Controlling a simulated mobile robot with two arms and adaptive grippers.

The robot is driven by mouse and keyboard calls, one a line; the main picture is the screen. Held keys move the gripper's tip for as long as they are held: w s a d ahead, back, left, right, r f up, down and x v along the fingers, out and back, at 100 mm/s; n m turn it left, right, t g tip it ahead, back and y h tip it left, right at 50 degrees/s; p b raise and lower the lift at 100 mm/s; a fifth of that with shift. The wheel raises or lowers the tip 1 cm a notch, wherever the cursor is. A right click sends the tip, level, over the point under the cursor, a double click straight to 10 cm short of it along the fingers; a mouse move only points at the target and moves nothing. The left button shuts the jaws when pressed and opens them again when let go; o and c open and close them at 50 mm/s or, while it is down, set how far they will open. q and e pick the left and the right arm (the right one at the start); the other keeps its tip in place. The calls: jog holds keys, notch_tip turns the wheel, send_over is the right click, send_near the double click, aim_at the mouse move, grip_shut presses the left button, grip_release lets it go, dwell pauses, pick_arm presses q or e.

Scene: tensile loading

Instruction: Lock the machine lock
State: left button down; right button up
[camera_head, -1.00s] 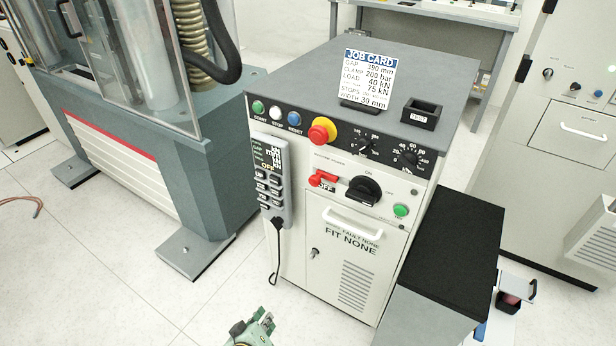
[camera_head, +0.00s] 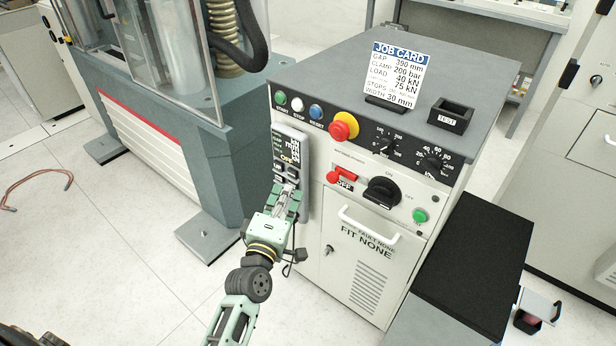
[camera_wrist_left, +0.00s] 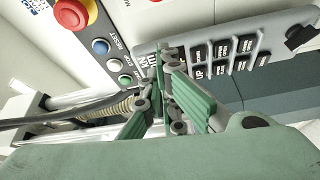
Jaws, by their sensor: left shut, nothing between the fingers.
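The grey control cabinet carries a handset (camera_head: 304,152) on its left front edge, with a small display and rows of dark keys. My left gripper (camera_head: 288,190) is shut and empty, in front of the handset's lower keys and hiding most of them. In the left wrist view, the closed fingertips (camera_wrist_left: 168,55) are close to the handset keys (camera_wrist_left: 222,52); I cannot tell whether they touch. No part is clearly labelled as the machine lock. The cabinet front has a red switch (camera_head: 341,176) marked OFF, a black rotary knob (camera_head: 382,193) and a door keyhole (camera_head: 329,250).
A yellow-ringed red stop button (camera_head: 343,127) and green, white and blue buttons line the sloped panel. A job card (camera_head: 399,72) and small black box (camera_head: 451,115) stand on top. The testing machine (camera_head: 180,130) is at left, a black-topped surface (camera_head: 472,260) at right.

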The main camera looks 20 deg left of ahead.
aim_at(301, 158)
pick_arm(q)
jog(key=w, duration=1)
jog(key=shift+w+a+r, duration=0.2)
jog(key=shift+a+r, duration=0.1)
jog(key=d, duration=0.1)
jog(key=s+d, duration=0.1)
jog(key=d+p, duration=0.1)
jog(key=d, duration=0.1)
jog(key=shift+s+f, duration=0.3)
jog(key=shift+f, duration=0.1)
